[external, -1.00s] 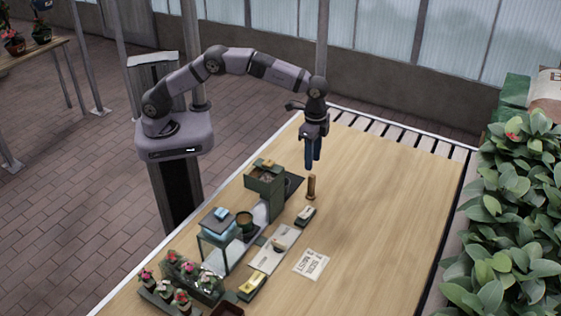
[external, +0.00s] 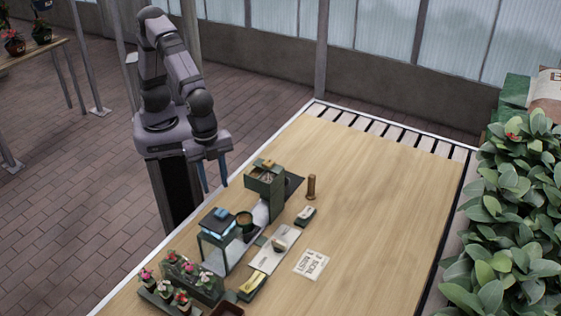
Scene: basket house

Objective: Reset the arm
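My arm is folded back over its base at the left of the external view. My gripper (external: 214,178) points down beside the table's left edge, clear of the objects on the table. Its two blue fingers are spread apart with nothing between them.
The wooden table (external: 385,190) is bare on its right side. Along its left side stand a green box (external: 264,180), a glass-sided case (external: 219,246), a brown cylinder (external: 311,187), a printed card (external: 311,264) and small potted flowers (external: 181,275). Leafy plants (external: 520,220) line the right.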

